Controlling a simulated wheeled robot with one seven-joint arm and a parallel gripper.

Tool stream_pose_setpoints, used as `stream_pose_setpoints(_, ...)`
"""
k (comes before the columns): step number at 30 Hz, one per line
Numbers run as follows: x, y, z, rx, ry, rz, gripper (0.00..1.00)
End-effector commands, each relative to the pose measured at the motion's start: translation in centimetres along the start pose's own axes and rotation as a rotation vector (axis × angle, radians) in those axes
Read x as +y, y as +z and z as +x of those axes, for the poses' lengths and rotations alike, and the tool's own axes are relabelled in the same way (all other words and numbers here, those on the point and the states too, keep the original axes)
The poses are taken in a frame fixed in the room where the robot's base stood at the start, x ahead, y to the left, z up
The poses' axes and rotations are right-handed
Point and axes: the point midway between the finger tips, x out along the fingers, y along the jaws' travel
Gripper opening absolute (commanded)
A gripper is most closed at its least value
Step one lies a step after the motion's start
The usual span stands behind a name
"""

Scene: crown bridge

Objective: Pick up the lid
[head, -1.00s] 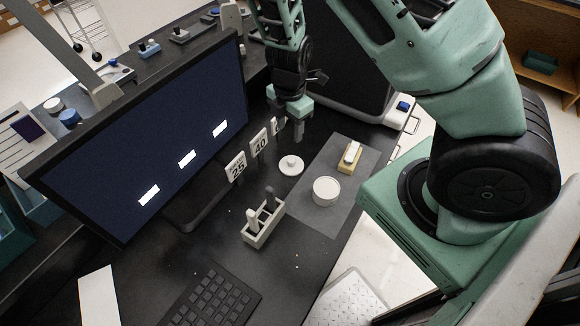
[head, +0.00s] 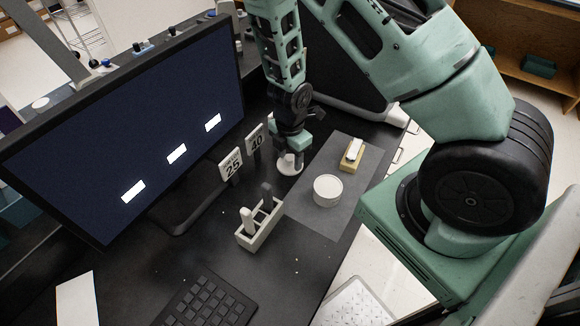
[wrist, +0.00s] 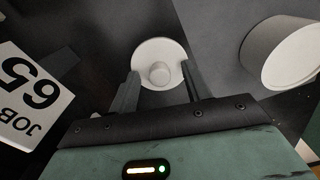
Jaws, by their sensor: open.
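The lid is a round white disc with a small raised knob. It lies on the dark desk in the head view (head: 289,167), partly covered by my gripper. In the wrist view the lid (wrist: 160,52) shows just past my fingers, its knob centred between them. My gripper (wrist: 158,85) is open, with one finger at each side of the lid's near edge. In the head view my gripper (head: 290,156) is right over the lid. I cannot tell whether the fingers touch it.
A round white pot (head: 327,190) stands on a grey mat (head: 318,222), right of the lid. A yellow block with a white top (head: 352,154) sits behind it. Number cards (head: 231,164) and a holder with upright pieces (head: 260,226) stand left. A large monitor (head: 125,130) rises further left.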

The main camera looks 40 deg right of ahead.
Motion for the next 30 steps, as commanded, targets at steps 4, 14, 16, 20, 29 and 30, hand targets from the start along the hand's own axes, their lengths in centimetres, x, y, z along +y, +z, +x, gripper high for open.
stream_pose_setpoints(4, 0.0, 0.0, 0.0, 0.000, 0.001, 0.000, 0.48)
stream_pose_setpoints(14, 0.0, 0.0, -0.1, -0.001, 0.001, 0.000, 0.00)
stream_pose_setpoints(16, 0.0, 0.0, -0.1, -0.001, 0.001, 0.000, 0.00)
stream_pose_setpoints(20, 0.1, 0.0, -0.2, -0.001, 0.001, 0.000, 0.00)
stream_pose_setpoints(29, 0.1, 0.0, -5.3, -0.002, 0.004, -0.003, 0.00)
stream_pose_setpoints(30, 0.1, 0.0, -6.1, -0.001, 0.003, -0.002, 0.00)
